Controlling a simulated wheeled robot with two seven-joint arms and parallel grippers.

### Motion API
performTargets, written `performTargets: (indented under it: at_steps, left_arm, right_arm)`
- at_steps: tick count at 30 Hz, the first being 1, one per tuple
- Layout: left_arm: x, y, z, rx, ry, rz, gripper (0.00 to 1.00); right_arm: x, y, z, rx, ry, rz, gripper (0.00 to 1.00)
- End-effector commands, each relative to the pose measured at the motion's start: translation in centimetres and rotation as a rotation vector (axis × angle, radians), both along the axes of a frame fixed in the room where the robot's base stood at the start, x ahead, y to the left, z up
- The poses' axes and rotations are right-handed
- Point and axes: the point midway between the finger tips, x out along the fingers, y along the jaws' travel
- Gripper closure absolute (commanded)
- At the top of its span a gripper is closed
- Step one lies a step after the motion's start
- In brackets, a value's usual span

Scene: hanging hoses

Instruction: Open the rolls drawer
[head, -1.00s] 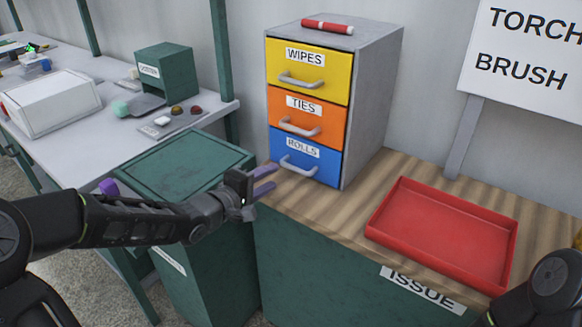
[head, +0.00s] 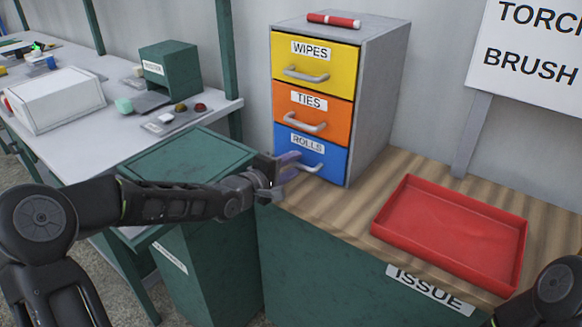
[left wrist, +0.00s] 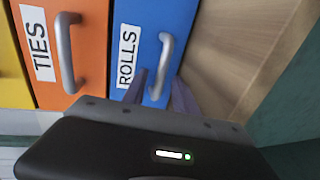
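The rolls drawer (head: 325,177) is the blue bottom drawer of a grey cabinet, and its front looks flush with the drawers above. Its grey handle (left wrist: 165,52) shows in the left wrist view. My left gripper (head: 295,166) is at the left part of that drawer's front. In the left wrist view, its two purple-grey fingers (left wrist: 160,92) are apart, one on each side of the lower end of the handle. They do not look closed on it. My right gripper is outside the views; only part of my right arm shows at the lower right.
The orange ties drawer (head: 340,128) and yellow wipes drawer (head: 340,75) are above. A red tube (head: 333,20) lies on the cabinet (head: 380,85). A red tray (head: 450,235) is to the right on the wooden counter (head: 350,208). A green bin (head: 190,160) stands left.

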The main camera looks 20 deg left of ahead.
Motion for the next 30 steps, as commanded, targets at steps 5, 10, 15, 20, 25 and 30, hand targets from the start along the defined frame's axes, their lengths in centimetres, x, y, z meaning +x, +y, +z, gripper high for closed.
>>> performTargets:
  at_steps: [5,10,15,20,25,30]
  left_arm:
    - [-0.02,0.02,0.03,0.000,0.000,0.000,0.67]
    - [-0.03,0.02,0.03,0.000,0.000,0.000,0.81]
    - [-0.03,0.02,0.03,0.000,0.000,0.000,0.95]
    - [-0.04,0.03,0.01,0.000,0.000,0.000,1.00]
    - [-0.04,0.03,0.00,0.000,0.000,0.000,1.00]
    - [-0.05,0.03,-0.01,0.000,0.000,0.000,1.00]
  right_arm:
    - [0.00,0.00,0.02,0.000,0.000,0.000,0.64]
    - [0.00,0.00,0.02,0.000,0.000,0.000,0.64]
    - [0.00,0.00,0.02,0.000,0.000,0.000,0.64]
    - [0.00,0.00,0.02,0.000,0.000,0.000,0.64]
    - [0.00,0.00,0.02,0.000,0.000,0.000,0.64]
    - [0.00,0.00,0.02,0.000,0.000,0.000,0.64]
